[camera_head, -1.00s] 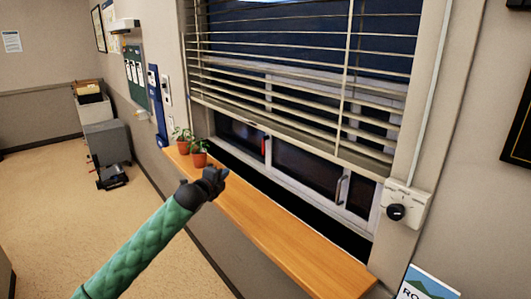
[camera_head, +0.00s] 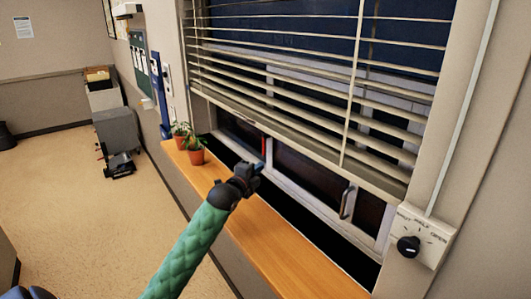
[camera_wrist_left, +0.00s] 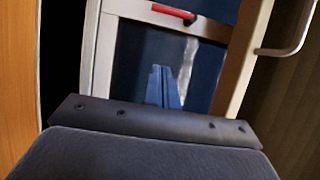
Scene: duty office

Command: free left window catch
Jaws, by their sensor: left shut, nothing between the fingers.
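The left window catch is a red handle (camera_head: 263,146), standing upright on the window frame below the blind. It also shows as a red bar (camera_wrist_left: 173,11) at the top of the left wrist view. My left gripper (camera_head: 257,168) is over the sill, just below the red catch in the head view, apart from it. Part of the catch's lower end is close behind the gripper in the head view. My right gripper is not in view.
A second, silver handle (camera_head: 346,203) is on the window to the right. Slatted blinds (camera_head: 300,75) hang over the upper window. Two potted plants (camera_head: 195,154) stand at the left end of the wooden sill (camera_head: 290,255). A dial box (camera_head: 424,236) is on the right wall.

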